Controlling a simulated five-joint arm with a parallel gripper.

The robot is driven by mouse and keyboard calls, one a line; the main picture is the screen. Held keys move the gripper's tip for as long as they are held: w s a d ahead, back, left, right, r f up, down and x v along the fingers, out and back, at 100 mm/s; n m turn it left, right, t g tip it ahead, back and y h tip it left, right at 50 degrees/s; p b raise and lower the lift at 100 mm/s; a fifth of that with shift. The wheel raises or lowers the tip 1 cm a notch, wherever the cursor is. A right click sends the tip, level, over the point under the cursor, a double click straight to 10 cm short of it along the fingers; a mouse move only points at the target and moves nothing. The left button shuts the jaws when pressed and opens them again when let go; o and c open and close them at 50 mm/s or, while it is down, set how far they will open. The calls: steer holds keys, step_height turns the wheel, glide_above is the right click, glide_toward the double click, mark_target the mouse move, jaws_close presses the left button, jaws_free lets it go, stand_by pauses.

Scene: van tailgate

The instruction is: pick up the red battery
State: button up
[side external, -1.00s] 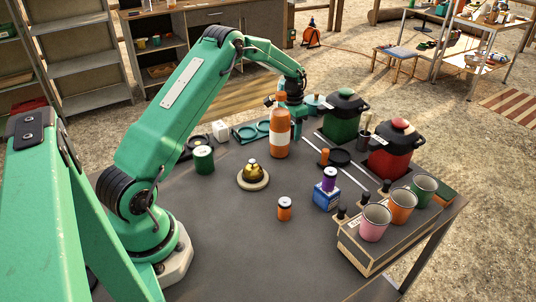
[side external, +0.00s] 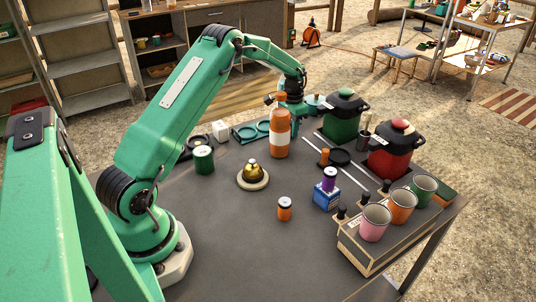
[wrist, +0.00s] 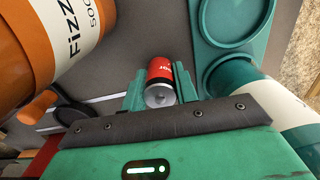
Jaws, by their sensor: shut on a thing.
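The red battery (wrist: 160,75) shows in the wrist view, with a red wrap, part of some white lettering and a silver end facing the camera. My gripper (wrist: 160,84) has its two green stepped fingers on either side of it, shut on it. In the side view my gripper (side external: 291,100) is at the far side of the table, partly behind the orange bottle (side external: 279,132). The red battery is hidden there.
The orange bottle (wrist: 45,45) is close on the left in the wrist view. A teal tray (wrist: 228,35) and a teal-and-white bottle (wrist: 285,110) are close on the right. A green pot (side external: 343,118) and red pot (side external: 392,150) stand right. The table's near middle is mostly clear.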

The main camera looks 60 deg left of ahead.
step_height(320, 180, up, 10)
steer(key=shift+f, duration=0.25)
stand_by(0.7)
